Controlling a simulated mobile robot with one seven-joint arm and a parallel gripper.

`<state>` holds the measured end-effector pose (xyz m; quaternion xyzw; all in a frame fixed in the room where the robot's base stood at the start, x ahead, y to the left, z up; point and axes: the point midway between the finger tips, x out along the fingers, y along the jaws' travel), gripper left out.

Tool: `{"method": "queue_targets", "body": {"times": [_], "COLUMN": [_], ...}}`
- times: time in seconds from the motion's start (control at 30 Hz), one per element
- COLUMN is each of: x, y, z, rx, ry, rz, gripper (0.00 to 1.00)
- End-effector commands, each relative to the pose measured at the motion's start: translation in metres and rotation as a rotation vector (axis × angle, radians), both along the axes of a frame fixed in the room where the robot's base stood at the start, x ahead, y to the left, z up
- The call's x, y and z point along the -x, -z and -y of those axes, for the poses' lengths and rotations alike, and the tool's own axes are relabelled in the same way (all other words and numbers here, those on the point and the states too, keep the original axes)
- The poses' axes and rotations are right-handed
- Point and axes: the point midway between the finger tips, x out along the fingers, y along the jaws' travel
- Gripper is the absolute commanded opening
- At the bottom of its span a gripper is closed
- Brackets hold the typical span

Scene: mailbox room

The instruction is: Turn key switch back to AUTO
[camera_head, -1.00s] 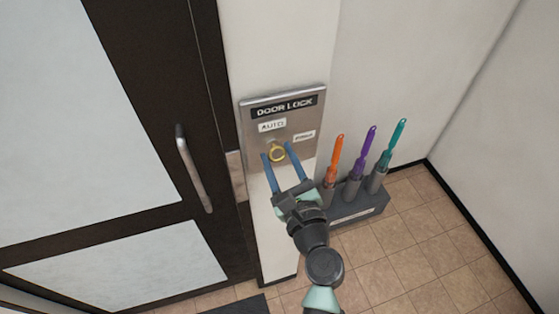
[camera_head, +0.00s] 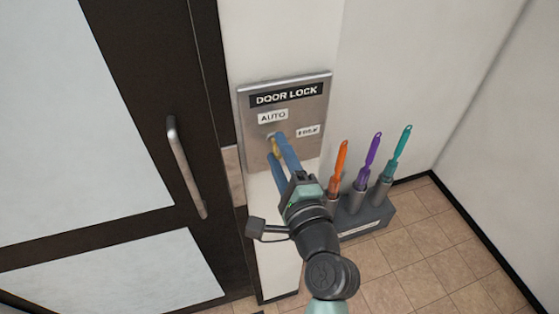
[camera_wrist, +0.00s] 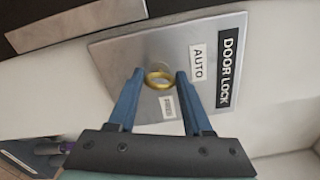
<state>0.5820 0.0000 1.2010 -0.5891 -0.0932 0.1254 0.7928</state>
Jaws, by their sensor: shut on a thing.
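The gold key (camera_head: 275,149) sits in the key switch on the steel DOOR LOCK plate (camera_head: 250,104). The AUTO label (camera_head: 272,116) is above the key, and a second small label (camera_head: 308,131), too blurred to read, is at its right. My gripper (camera_head: 278,147) has its blue fingers on either side of the key and is shut on it. The wrist view shows the ring-shaped key head (camera_wrist: 159,80) between the fingertips of my gripper (camera_wrist: 159,74). The fingers partly hide the key in the head view, and I cannot tell which label the switch points to.
A dark-framed door (camera_head: 215,240) with a metal handle (camera_head: 186,168) is left of the plate. A grey rack (camera_head: 375,216) with orange, purple and teal handled tools stands on the tiled floor (camera_head: 425,235) at the right. White walls close in the corner.

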Motion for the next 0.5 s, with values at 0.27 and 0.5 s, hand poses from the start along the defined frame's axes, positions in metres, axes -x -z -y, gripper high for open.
{"method": "queue_targets", "body": {"times": [0.27,0.5], "x": [0.0,0.0], "y": [0.0033,0.0022], "z": [0.0001,0.0001], "rx": [0.18,0.264], "ry": [0.0,0.0], "rz": [0.058,0.086], "gripper": [0.0,0.0]}}
